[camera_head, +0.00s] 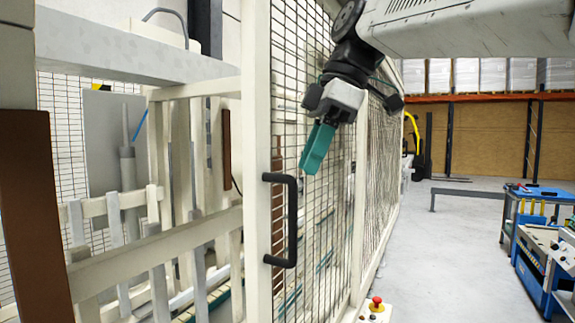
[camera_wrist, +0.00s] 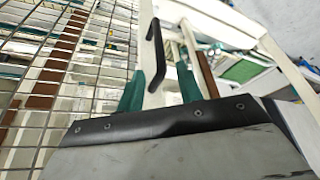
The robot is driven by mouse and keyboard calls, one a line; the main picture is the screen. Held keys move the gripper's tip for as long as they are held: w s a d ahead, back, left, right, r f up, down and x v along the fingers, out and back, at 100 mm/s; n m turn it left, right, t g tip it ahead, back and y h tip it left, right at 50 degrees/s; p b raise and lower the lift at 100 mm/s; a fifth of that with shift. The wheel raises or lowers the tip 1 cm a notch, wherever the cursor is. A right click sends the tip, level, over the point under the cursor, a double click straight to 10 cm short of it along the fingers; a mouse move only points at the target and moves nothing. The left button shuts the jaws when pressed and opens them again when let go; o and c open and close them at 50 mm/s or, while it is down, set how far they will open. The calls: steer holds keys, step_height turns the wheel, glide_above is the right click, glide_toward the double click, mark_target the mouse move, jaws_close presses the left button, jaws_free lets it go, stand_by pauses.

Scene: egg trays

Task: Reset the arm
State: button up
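My gripper (camera_head: 316,150) hangs from my raised arm in front of the wire mesh fence, with its teal fingers pointing down and a little left. In the wrist view its two teal fingers (camera_wrist: 161,70) stand apart, with no held object visible between them. A black door handle (camera_head: 292,220) is on the pale fence frame, below and left of the gripper. The handle also shows in the wrist view (camera_wrist: 155,50), beyond the fingers. In the head view the fingers overlap, so the gap between them is hidden.
The mesh fence (camera_head: 335,215) runs close beside my arm. A control box with a red button (camera_head: 376,302) is at the bottom. A blue workbench (camera_head: 540,270) stands at the right. The grey floor (camera_head: 445,255) between fence and bench is largely clear.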

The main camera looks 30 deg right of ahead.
stand_by(0.3)
steer(key=s+f+m+h, duration=0.1)
steer(key=s+f+m, duration=0.3)
steer(key=f, duration=0.5)
steer(key=s+f+m+h, duration=0.1)
steer(key=s+f+m, duration=0.3)
steer(key=f, duration=0.6)
steer(key=s+f+m+h, duration=0.2)
steer(key=s+f+m, duration=0.2)
steer(key=f, duration=0.5)
steer(key=shift+s+d+f+m, duration=0.3)
steer(key=shift+s+m, duration=0.1)
steer(key=shift+m, duration=0.4)
steer(key=shift+a, duration=0.1)
